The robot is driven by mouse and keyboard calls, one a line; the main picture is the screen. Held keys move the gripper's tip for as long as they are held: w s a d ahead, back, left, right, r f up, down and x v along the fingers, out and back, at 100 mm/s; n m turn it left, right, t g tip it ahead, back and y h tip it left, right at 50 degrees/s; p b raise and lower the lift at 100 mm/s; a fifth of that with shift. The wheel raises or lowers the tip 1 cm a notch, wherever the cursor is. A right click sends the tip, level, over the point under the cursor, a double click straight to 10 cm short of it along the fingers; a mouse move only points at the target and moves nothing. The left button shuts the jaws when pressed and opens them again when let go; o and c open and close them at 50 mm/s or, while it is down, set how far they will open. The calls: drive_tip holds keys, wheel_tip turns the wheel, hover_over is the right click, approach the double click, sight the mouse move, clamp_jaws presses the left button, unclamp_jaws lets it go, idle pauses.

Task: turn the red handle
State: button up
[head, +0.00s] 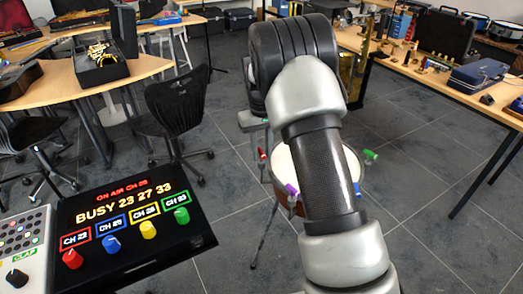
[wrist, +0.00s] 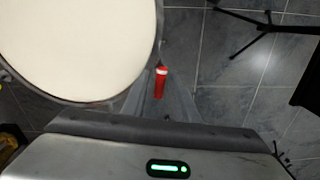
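A red handle (head: 262,155) sticks out at the left rim of a round, pale-topped drum (head: 287,165) in the head view. In the wrist view the red handle (wrist: 161,82) is a short red cylinder with a pale band, just right of the drum (wrist: 75,40). My gripper (wrist: 167,110) shows at the bottom of the wrist view, its dark edge below the handle. Grey shapes flank the handle's lower end; I cannot tell whether they are fingers, or whether they touch it. In the head view my arm hides the gripper and part of the drum.
The drum also carries a green handle (head: 370,156) and a purple one (head: 291,190). A mixer panel (head: 130,235) with coloured knobs, one red, stands at the lower left. A black chair (head: 178,115) is left of the drum. A loaded table (head: 440,75) is on the right.

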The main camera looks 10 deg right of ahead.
sight(261, 151)
wheel_tip(261, 151, up, 18)
drive_tip(key=p, duration=0.3)
drive_tip(key=shift+f+p, duration=0.25)
drive_tip(key=shift+p, duration=0.15)
